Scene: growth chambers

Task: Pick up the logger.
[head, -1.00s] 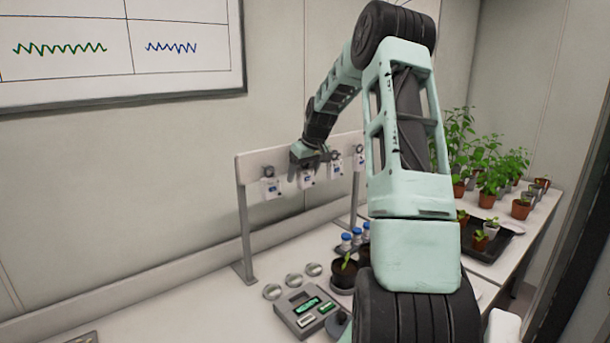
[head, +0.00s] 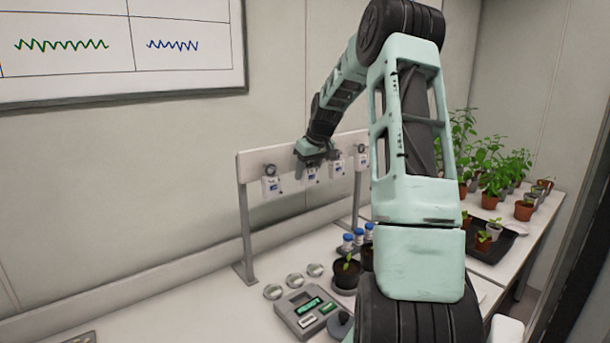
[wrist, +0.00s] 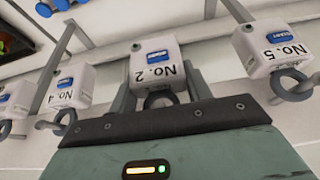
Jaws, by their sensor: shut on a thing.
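Several white loggers with blue displays hang in a row from a rail. The logger marked No. 2 (wrist: 155,65) appears upside down in the wrist view, in front of my gripper (wrist: 161,92), with its dark ring at the jaws. My gripper is shut on this logger. In the head view my gripper (head: 314,158) is at the rail, with the held logger (head: 311,174) just below it. I cannot tell whether its ring is still on a hook. Loggers No. 5 (wrist: 270,50) and No. 4 (wrist: 70,88) are on either side in the wrist view.
The white rail (head: 250,163) stands on posts at the back of the bench. Below are a grey device (head: 305,318), round dishes (head: 294,281), blue-capped bottles (head: 347,243) and a potted seedling (head: 346,272). The bench's left part is mostly clear.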

